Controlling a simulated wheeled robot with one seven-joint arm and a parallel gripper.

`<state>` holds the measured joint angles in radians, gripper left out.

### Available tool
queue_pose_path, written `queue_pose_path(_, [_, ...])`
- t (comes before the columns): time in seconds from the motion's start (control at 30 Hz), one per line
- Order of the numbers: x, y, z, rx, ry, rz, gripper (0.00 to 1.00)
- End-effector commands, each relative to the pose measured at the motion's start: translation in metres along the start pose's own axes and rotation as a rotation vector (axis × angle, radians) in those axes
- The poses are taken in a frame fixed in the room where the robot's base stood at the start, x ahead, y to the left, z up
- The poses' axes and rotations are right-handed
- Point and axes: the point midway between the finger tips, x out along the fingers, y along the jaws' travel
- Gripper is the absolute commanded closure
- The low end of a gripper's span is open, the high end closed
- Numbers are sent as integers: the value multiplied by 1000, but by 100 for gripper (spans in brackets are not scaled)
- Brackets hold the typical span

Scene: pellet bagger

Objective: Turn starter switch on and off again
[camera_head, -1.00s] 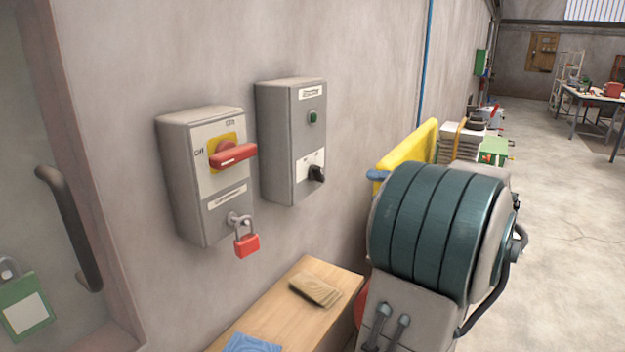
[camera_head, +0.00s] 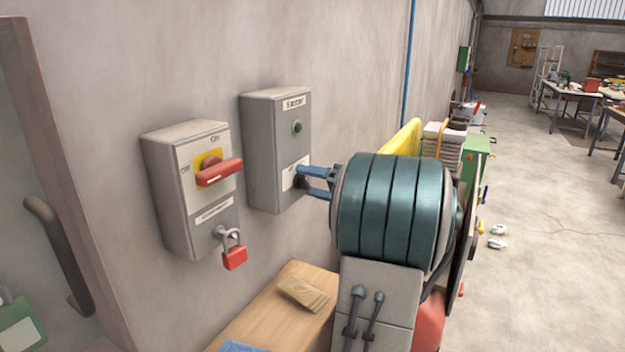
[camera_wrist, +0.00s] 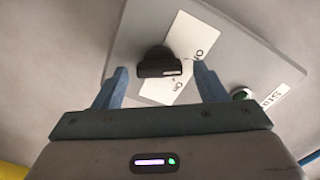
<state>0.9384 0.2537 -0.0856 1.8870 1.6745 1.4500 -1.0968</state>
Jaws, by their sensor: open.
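The starter box (camera_head: 276,150) is a grey wall box with a "Starter" label, a green lamp (camera_head: 297,127) and a black rotary switch low on its front. In the wrist view the black switch (camera_wrist: 157,66) sits on a white plate (camera_wrist: 186,48) marked On and Off. A pale line shows on the switch; I cannot tell for sure which mark it points to. My gripper (camera_head: 304,177) is open with its blue fingers at the box front. In the wrist view my gripper (camera_wrist: 162,72) has one finger on each side of the switch, with gaps showing.
Left of the starter box is another grey box (camera_head: 190,200) with a red handle (camera_head: 219,172) on yellow and a red padlock (camera_head: 234,257). Below is a wooden surface (camera_head: 262,322) with a brown block (camera_head: 302,293). A blue pipe (camera_head: 408,60) runs up the wall.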

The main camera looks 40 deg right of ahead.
Motion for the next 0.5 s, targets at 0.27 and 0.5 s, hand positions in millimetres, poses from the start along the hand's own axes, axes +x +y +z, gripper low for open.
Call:
queue_pose_path(0.27, [2, 0, 0, 0, 0, 0, 35])
queue_pose_path(0.5, [1, 0, 0, 0, 0, 0, 79])
